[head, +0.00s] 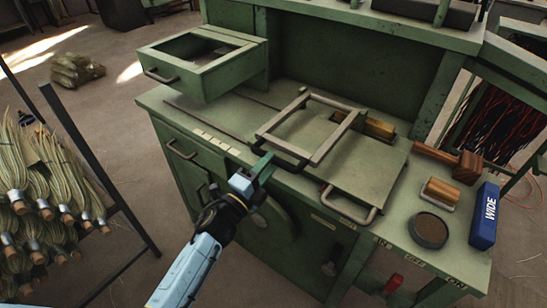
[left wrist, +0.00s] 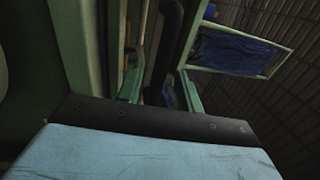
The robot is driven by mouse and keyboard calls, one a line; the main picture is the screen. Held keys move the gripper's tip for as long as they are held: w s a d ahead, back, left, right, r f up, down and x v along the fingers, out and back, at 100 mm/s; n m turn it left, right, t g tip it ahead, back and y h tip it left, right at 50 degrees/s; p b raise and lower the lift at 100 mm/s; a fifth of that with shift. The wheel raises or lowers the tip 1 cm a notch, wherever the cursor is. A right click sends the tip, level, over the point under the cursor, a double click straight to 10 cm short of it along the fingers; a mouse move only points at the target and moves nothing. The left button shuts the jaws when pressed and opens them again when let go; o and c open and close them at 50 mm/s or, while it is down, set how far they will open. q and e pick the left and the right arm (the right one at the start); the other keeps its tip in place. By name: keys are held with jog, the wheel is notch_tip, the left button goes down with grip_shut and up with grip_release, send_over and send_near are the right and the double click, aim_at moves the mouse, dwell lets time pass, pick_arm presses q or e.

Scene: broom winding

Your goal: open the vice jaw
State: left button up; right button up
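The vice jaw looks to be the grey rectangular metal frame (head: 333,143) on the green workbench, tilted above a flat plate (head: 362,178). A dark bar (head: 284,158) runs along its near left edge. My left gripper (head: 264,164) is at the left end of this bar, with its green fingers close to it. In the left wrist view the fingers (left wrist: 160,92) stand apart, with a dark bar (left wrist: 176,45) between them. I cannot tell whether they touch it. My right gripper is not in view.
An open drawer box (head: 205,65) stands at the back left. A wooden mallet (head: 450,161), a round tin (head: 429,231) and a blue "WIDE" block (head: 485,215) lie on the right. A rack of straw bundles (head: 45,180) stands left. A loop handle (head: 348,208) sticks out in front.

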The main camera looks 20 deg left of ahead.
pick_arm(q)
jog(key=shift+x, duration=1.4)
jog(key=shift+c, duration=0.4)
grip_shut()
